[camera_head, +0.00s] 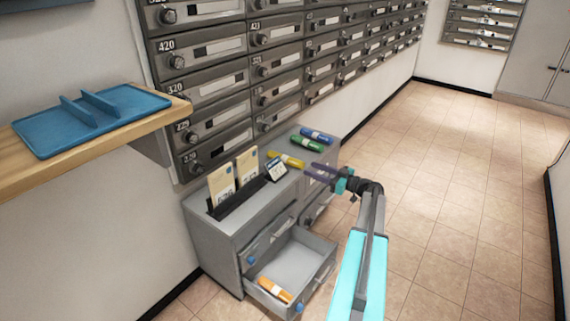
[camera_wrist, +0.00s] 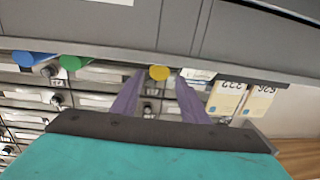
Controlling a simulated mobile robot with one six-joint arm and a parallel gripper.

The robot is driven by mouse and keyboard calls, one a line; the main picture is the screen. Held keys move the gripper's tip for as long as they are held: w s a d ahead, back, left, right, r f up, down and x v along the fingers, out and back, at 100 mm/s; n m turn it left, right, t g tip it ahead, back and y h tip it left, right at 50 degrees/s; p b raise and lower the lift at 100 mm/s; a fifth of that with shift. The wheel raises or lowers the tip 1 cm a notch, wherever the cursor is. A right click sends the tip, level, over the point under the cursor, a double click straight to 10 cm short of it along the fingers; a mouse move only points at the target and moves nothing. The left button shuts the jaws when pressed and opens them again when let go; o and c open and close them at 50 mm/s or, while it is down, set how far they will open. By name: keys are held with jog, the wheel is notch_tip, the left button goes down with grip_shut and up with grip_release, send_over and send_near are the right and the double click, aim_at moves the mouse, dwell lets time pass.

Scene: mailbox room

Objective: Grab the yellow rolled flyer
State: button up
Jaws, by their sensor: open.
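The yellow rolled flyer (camera_head: 285,159) lies on top of the grey cabinet in the head view, behind the small card stand. Its round yellow end (camera_wrist: 159,72) faces the wrist camera and shows between my two purple fingers. My gripper (camera_head: 316,171) is open and empty, just to the right of the flyer; in the wrist view its fingers (camera_wrist: 158,84) are spread apart. I cannot tell whether the fingertips reach past the flyer's end.
A green rolled flyer (camera_head: 307,145) and a blue one (camera_head: 316,135) lie behind the yellow one. Envelopes (camera_head: 221,184) stand in a black holder. An open drawer (camera_head: 318,262) below holds an orange flyer (camera_head: 275,290). Mailboxes line the wall; floor at right is clear.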

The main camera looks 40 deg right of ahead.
aim_at(303, 165)
jog(key=shift+w+a+f, duration=0.1)
jog(key=shift+w, duration=0.3)
jog(key=shift+w+a+r, duration=0.1)
jog(key=shift+w+r, duration=0.1)
jog(key=shift+w, duration=0.1)
jog(key=shift+p+x, duration=1.35)
jog(key=shift+x, duration=0.85)
jog(key=shift+f, duration=0.1)
jog(key=c, duration=0.9)
jog(key=shift+o, duration=0.2)
jog(key=shift+w+r+p, duration=0.1)
jog(key=shift+r+p, duration=1.95)
jog(key=shift+p, duration=0.15)
